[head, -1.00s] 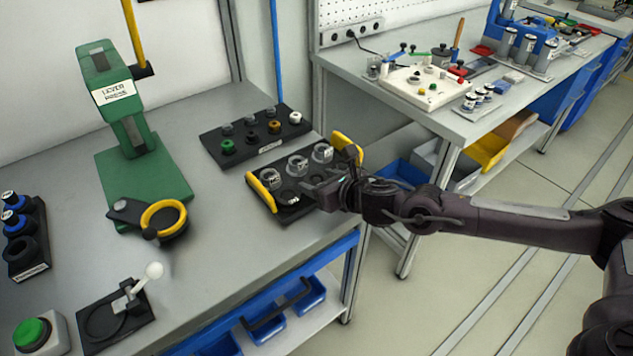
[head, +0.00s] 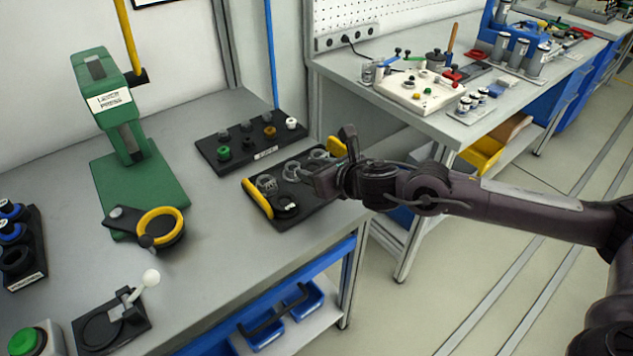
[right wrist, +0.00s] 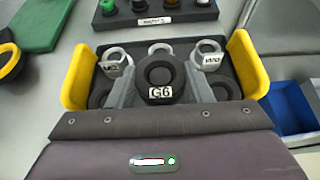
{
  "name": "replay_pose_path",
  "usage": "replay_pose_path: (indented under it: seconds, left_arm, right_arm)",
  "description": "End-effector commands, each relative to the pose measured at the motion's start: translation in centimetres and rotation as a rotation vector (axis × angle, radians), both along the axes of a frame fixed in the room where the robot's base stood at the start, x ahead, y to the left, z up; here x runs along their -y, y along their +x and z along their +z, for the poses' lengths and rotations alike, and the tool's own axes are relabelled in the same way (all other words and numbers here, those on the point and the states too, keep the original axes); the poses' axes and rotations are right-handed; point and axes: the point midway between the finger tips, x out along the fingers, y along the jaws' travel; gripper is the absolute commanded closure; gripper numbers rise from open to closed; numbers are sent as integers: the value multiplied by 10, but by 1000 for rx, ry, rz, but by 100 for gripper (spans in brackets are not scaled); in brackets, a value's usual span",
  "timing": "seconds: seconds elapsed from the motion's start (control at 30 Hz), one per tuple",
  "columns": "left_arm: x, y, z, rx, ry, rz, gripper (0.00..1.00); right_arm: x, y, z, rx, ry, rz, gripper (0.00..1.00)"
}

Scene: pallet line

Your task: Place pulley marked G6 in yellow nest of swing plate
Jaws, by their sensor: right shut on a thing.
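The dark pulley marked G6 (right wrist: 160,78) is between the fingers of my right gripper (right wrist: 160,92), its white label facing the right wrist camera. My right gripper (head: 320,181) is shut on it over the black tray with yellow handles (head: 258,198); in the head view the gripper mostly hides the pulley. The swing plate's yellow nest (head: 161,226), a yellow ring around a dark centre, lies on the bench to the left, in front of the green press. It looks empty. My left gripper is not in view.
The green lever press (head: 125,120) rises behind the swing plate. A white-knobbed lever fixture (head: 125,305) is at the front. Bare bench lies between tray and nest.

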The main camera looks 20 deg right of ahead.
Motion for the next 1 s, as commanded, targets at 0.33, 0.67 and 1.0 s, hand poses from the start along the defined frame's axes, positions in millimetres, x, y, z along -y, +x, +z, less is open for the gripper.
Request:
replay_pose_path:
  seconds: [0.33, 0.67, 1.0]
  left_arm:
    - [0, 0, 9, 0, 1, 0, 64]
    - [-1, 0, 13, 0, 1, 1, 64]
    - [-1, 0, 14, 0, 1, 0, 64]
  right_arm:
    - [-1, 1, 104, 8, 2, 0, 84]
    - [-1, 0, 146, 4, 2, 1, 84]
    - [-20, -6, 148, -1, 5, 71, 84]
